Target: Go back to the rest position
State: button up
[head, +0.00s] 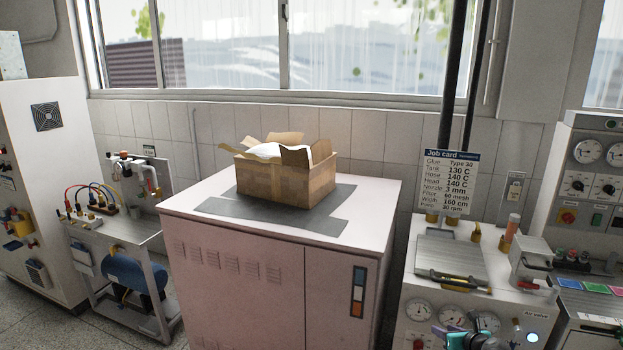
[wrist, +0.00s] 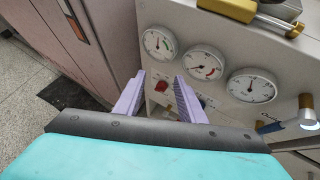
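My gripper (wrist: 160,82) shows in the wrist view as two purple fingers, spread apart with nothing between them. It faces the front panel of the grey gauge machine (wrist: 150,18), near a red switch (wrist: 162,86) and below round gauges (wrist: 205,63). In the head view only a teal and purple part of my arm shows at the bottom edge, in front of the same machine (head: 400,300). The fingertips are not clear there. I cannot tell whether the gripper touches the panel.
An open cardboard box (head: 290,182) with white contents stands on a grey mat (head: 230,208) on the pink cabinet (head: 235,255). A job card (head: 449,182) hangs behind the gauge machine. A cart (head: 135,232) stands left. A valve handle (wrist: 300,120) is right of my fingers.

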jog(key=s+a+f+n+g+y+b, duration=0.25)
jog(key=s+a+f+n, duration=0.3)
jog(key=a+f, duration=0.75)
jog(key=s+a+f+n+g+y+b, duration=0.15)
jog(key=s+a+f+n+g, duration=0.4)
jog(key=a+f, duration=0.7)
jog(key=s+a+f+n+g+h+b, duration=0.1)
jog(key=s+a+f+n+g, duration=0.2)
jog(key=s, duration=0.5)
jog(key=s+a+f+n+b, duration=0.1)
jog(key=s+a+f+n, duration=0.3)
jog(key=s, duration=0.3)
jog(key=s+a+f+n+g+h+b, duration=0.1)
jog(key=s+a+f+n+g, duration=0.1)
jog(key=s+f+n, duration=0.35)
jog(key=s+d+n+g+h, duration=0.3)
jog(key=s+d+n, duration=0.3)
jog(key=s+n, duration=0.6)
jog(key=shift+s+d+r+g, duration=0.15)
jog(key=shift+s+r+g, duration=0.2)
jog(key=shift+s+g, duration=0.2)
